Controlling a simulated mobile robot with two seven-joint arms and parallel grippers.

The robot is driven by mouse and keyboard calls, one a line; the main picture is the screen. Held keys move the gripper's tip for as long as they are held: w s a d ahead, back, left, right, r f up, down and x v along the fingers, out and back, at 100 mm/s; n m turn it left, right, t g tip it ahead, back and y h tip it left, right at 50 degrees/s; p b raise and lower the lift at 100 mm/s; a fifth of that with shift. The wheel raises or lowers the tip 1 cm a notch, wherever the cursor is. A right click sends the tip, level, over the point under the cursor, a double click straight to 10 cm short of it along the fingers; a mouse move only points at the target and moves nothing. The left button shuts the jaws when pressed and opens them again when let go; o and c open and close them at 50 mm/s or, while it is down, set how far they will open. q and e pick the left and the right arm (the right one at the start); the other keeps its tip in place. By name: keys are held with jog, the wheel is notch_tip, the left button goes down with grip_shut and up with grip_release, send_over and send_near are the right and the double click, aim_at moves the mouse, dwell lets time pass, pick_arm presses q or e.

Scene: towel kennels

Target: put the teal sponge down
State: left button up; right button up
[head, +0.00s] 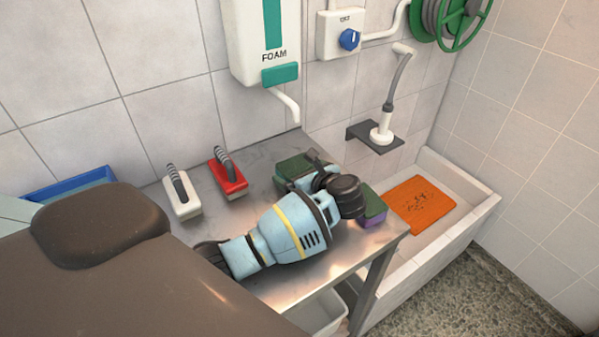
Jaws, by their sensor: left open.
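A sponge with a dark green top (292,166) lies on the steel table (262,160) toward the back; its lower body is mostly hidden, so I cannot tell whether it is teal. A second sponge, green on top and purple below (375,209), lies near the table's right end, partly behind my arm. My left gripper (321,174) is over the table between these two sponges. It is open, but its fingertips are largely hidden by my wrist, and I cannot tell whether it touches a sponge. My right gripper is not in view.
A white brush (182,205) and a red brush (228,181) stand on the table's left part. A blue tray (70,186) is farther left. Right of the table is a pale tub (455,222) with an orange mat (420,203). A foam dispenser (262,40) hangs above.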

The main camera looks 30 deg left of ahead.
pick_arm(q)
jog(key=p+v, duration=0.1)
jog(key=v, duration=1)
jog(key=shift+r, duration=0.15)
jog(key=shift+s+d+r, duration=0.2)
jog(key=shift+s+d, duration=0.05)
jog(key=shift+d, duration=0.1)
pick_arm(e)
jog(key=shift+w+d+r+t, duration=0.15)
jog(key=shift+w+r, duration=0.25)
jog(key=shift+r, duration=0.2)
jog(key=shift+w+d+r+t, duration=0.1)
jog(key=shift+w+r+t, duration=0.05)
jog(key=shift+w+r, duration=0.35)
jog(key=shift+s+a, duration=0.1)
